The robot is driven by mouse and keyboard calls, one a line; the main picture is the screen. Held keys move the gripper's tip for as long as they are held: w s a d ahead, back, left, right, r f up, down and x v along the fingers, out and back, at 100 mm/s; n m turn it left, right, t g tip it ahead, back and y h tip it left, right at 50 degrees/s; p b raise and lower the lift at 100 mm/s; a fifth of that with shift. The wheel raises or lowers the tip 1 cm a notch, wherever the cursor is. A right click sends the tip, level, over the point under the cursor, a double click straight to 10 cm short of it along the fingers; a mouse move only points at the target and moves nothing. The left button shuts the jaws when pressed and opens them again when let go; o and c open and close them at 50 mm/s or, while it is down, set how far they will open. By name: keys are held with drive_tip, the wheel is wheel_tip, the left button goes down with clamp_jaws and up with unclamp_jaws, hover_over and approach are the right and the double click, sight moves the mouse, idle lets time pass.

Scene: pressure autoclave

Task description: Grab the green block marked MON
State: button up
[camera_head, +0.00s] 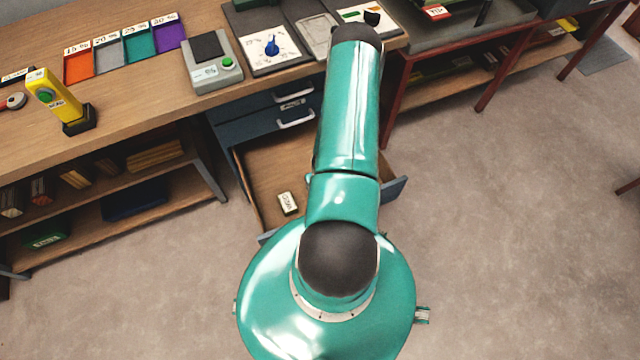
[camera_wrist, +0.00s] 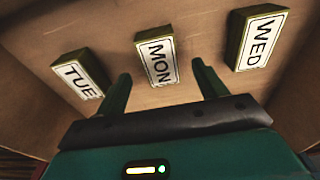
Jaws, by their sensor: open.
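The MON block (camera_wrist: 156,58) shows in the wrist view, upper middle, with olive-green edges and a white label. It lies in a wooden drawer between the TUE block (camera_wrist: 82,76) on the left and the WED block (camera_wrist: 256,38) on the right. My gripper (camera_wrist: 161,71) is open and empty, one dark green finger to each side of the MON block's lower end. I cannot tell how far above the block the fingers are. In the head view my arm hides the gripper and part of the drawer.
The open drawer (camera_head: 262,172) juts from under the wooden bench (camera_head: 135,85); a small block (camera_head: 287,203) in it has a label too small to read. A yellow device (camera_head: 55,98) and a grey box with a green button (camera_head: 210,68) stand on the bench. Floor at right is clear.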

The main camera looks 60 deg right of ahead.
drive_tip(key=shift+w+d+f, duration=0.1)
drive_tip(key=shift+w+f, duration=0.1)
drive_tip(key=shift+f, duration=1)
drive_tip(key=shift+w+d+f, duration=0.1)
drive_tip(key=shift+w+f, duration=0.05)
drive_tip(key=shift+f, duration=1)
drive_tip(key=c, duration=1.1)
drive_tip(key=shift+r, duration=0.1)
